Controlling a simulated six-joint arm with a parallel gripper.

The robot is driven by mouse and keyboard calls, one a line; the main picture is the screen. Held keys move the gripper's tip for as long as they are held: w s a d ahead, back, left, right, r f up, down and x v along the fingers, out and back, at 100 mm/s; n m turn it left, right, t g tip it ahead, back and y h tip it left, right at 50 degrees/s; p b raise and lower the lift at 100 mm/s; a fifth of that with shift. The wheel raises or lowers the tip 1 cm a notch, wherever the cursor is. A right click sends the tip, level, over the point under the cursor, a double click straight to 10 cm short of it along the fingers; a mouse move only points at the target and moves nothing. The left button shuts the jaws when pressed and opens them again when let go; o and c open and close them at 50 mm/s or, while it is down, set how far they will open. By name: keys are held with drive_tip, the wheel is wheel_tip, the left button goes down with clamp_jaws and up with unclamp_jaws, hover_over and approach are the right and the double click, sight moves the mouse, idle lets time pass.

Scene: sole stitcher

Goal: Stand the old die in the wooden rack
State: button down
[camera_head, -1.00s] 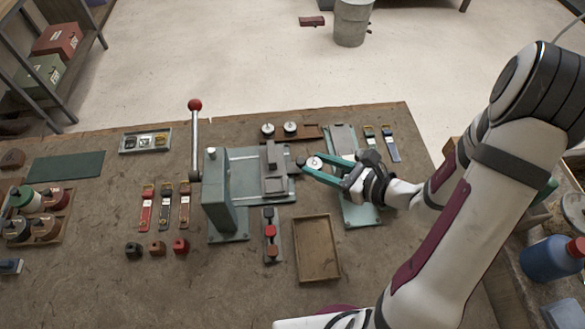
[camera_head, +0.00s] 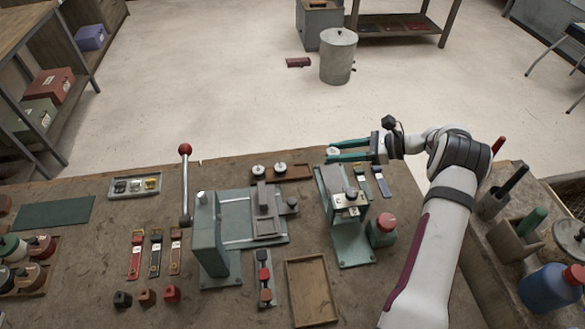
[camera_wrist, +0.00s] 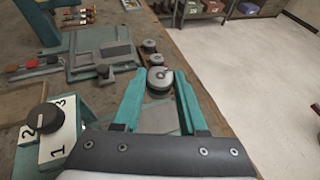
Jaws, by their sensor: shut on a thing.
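My gripper (camera_head: 350,150) has teal fingers pointing left, near the far edge of the bench. It is shut on a round grey die (camera_head: 333,152), which sits at the fingertips. The same die (camera_wrist: 159,79) shows between the fingertips in the wrist view. The wooden rack (camera_head: 301,171) lies to the left of and nearer than the held die in the head view. Two round dies, a left one (camera_head: 258,170) and a right one (camera_head: 281,169), stand at the rack's left part; its right part looks bare. The die's underside is hidden.
The green press (camera_head: 210,235) with a red-knobbed lever (camera_head: 185,150) stands left of the rack. An empty wooden tray (camera_head: 311,290) lies in front. The bench edge is close behind the rack.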

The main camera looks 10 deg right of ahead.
hover_over(307, 171)
drive_tip(key=f, duration=0.5)
drive_tip(key=shift+s, duration=0.2)
wheel_tip(307, 171, down, 3)
drive_tip(key=shift+w+a+f, duration=0.1)
drive_tip(key=shift+f, duration=0.4)
drive_tip(key=shift+f, duration=0.15)
drive_tip(key=shift+c, duration=2.3)
unclamp_jaws()
